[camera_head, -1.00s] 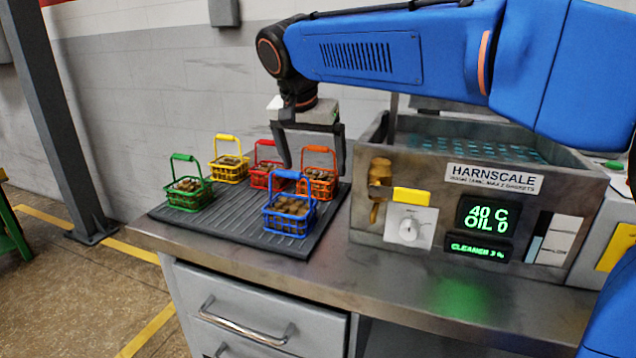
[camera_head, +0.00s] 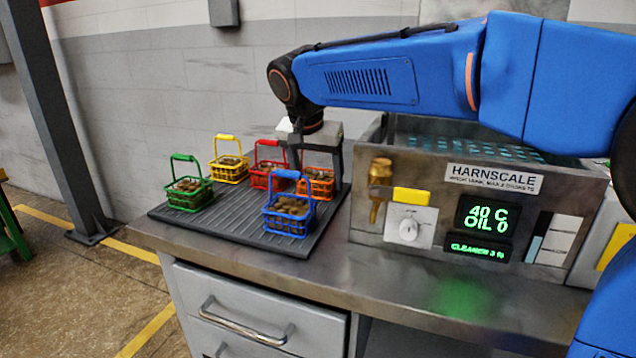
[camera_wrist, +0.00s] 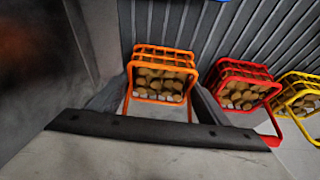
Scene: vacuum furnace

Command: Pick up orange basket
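The orange basket (camera_head: 319,187) stands upright at the right back of the dark ribbed mat (camera_head: 175,214). In the wrist view the orange basket (camera_wrist: 160,80) holds several brown round pieces and sits between my gripper's fingers. My gripper (camera_head: 320,160) is above and around the top of this basket, its two fingers pointing down and apart. In the wrist view the fingers of my gripper (camera_wrist: 155,100) show on both sides of the basket's handle, with gaps. In the head view the handle is mostly hidden by the gripper.
On the mat are a red basket (camera_head: 259,179) beside the orange one, a blue basket (camera_head: 289,218) in front, a yellow basket (camera_head: 229,172) and a green basket (camera_head: 188,195). The Harnscale tank (camera_head: 440,215) stands close on the right. Bare bench lies in front.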

